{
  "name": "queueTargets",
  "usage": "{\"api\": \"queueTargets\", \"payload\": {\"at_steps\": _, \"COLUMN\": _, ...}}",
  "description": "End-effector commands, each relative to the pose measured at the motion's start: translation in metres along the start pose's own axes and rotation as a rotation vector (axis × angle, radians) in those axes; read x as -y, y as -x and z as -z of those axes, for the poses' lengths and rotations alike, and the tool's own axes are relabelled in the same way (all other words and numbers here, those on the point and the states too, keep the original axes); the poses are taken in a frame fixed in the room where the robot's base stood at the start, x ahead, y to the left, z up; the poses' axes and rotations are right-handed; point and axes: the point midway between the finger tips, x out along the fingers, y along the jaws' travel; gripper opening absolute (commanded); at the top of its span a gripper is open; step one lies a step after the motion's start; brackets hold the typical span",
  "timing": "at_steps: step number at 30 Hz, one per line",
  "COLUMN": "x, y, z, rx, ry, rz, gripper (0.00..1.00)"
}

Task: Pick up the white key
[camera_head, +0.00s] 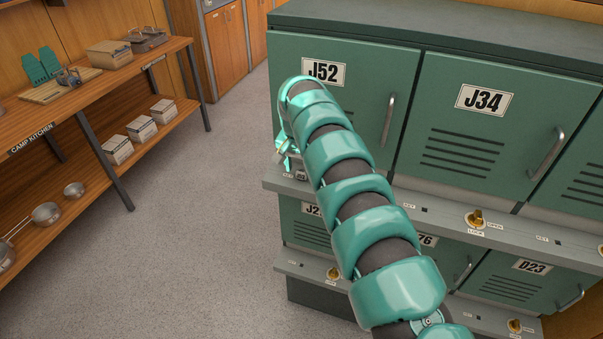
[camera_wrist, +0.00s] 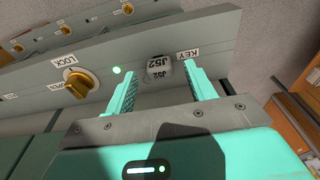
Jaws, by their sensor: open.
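The white key (camera_wrist: 159,72) shows as a pale grey-white block marked J52, at the KEY label on the grey ledge in the wrist view. My gripper (camera_wrist: 161,69) is open, with one teal ribbed finger on each side of the key. I cannot tell whether either finger touches it. In the head view my gripper (camera_head: 284,155) is at the ledge below the green locker door J52 (camera_head: 340,95), mostly hidden by my arm.
A brass lock knob (camera_wrist: 78,85) and a lit green light (camera_wrist: 117,70) sit left of the key in the wrist view. Door J34 (camera_head: 480,130) is to the right, with lower lockers beneath. A wooden shelf (camera_head: 100,85) with camp goods stands left, across open floor.

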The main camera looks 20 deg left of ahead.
Motion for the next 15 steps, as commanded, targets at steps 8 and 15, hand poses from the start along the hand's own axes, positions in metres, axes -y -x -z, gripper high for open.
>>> {"api": "queueTargets", "payload": {"at_steps": 8, "x": -0.001, "y": -0.012, "z": 0.0, "rx": 0.0, "ry": 0.0, "rz": -0.001, "gripper": 0.55}}
{"api": "queueTargets", "payload": {"at_steps": 15, "x": -0.001, "y": -0.012, "z": -0.001, "rx": 0.0, "ry": 0.0, "rz": -0.001, "gripper": 0.41}}
